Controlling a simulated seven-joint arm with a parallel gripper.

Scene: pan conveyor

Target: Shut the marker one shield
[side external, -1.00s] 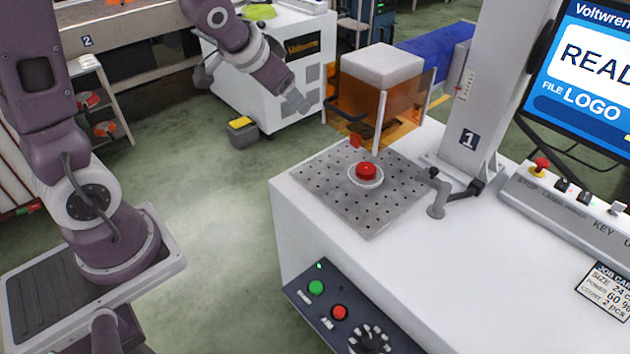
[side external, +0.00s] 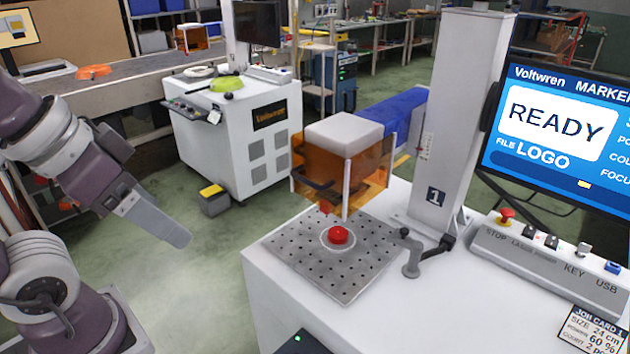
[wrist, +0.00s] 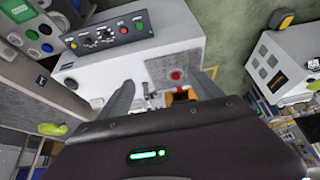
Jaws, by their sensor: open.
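The marker one shield (side external: 350,180) is an orange see-through box with a pale top and a dark handle bar (side external: 318,190) on its near left side. It sits raised, with a gap above the perforated work plate (side external: 300,262). A round red-topped piece (side external: 338,235) is on the plate. My gripper (side external: 183,240) is left of the marker, over the floor, apart from the shield and handle. In the wrist view my gripper (wrist: 160,77) is open and empty, with its two fingers spread. A bit of the orange shield (wrist: 182,95) shows there, mostly hidden behind my gripper body.
The column marked 1 (side external: 455,130) stands behind the plate, with a crank (side external: 411,262) beside it. A READY screen (side external: 560,130) and a switch box (side external: 545,250) are at right. A second white Voltwren machine (side external: 235,135) and a yellow-topped box (side external: 213,198) stand behind.

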